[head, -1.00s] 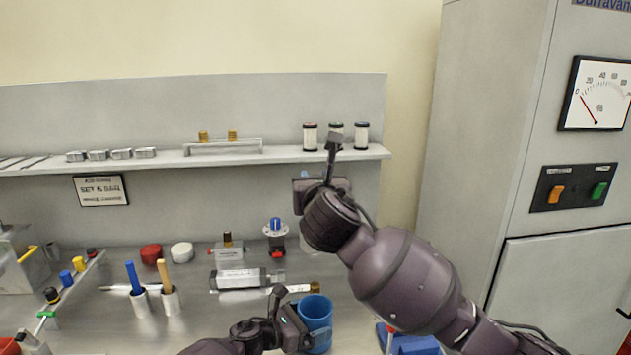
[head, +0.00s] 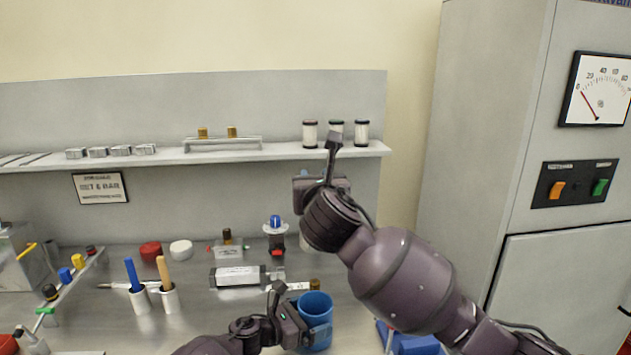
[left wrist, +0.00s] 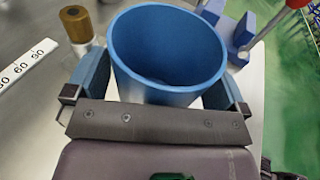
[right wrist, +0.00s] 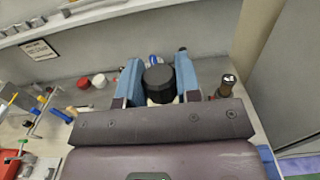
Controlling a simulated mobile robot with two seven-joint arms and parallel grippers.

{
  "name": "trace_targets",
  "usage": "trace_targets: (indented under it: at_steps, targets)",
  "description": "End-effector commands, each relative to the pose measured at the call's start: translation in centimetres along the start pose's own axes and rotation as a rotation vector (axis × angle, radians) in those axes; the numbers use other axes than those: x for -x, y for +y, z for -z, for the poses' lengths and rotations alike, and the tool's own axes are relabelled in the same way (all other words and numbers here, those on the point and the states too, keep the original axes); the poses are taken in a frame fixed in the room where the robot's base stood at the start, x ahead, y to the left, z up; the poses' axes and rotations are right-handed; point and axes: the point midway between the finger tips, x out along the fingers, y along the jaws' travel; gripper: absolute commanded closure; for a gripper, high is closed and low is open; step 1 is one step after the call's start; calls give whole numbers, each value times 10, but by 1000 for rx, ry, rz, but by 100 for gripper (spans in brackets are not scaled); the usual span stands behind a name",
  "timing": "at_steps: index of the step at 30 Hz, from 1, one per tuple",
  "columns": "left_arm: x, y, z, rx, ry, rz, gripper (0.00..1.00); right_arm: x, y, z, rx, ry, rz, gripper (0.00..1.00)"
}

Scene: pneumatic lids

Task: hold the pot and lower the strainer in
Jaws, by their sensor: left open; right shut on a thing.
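The blue pot (head: 316,318) stands open and empty near the front of the bench. My left gripper (head: 298,325) is beside it in the head view. In the left wrist view the pot (left wrist: 168,45) lies between the open fingers (left wrist: 158,78), one on each side, with a gap showing at the right finger. My right gripper (right wrist: 158,78) is shut on a black knob (right wrist: 159,82) with a pale part below it, seemingly the strainer's handle. The strainer's body is mostly hidden. In the head view my right gripper (head: 322,183) is raised above and behind the pot.
A grey cylinder (head: 238,276) lies left of the pot, near a brown-capped bottle (head: 314,284). White cups with blue and tan handles (head: 168,298) stand farther left. A blue stand (head: 412,343) is at right. A shelf (head: 280,152) runs behind.

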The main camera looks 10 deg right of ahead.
Motion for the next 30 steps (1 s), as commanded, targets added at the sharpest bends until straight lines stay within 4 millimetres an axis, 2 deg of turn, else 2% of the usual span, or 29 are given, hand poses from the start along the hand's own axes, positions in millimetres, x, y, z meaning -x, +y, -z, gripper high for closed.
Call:
trace_targets:
  at_steps: [6,13,30]
  targets:
    - [0,0,0,1,0,0,0,0,0,0,0,-1,0,100]
    - [0,0,0,1,0,0,32,0,0,0,0,-1,0,100]
    - [0,0,2,1,0,0,32,0,0,4,0,-1,0,100]
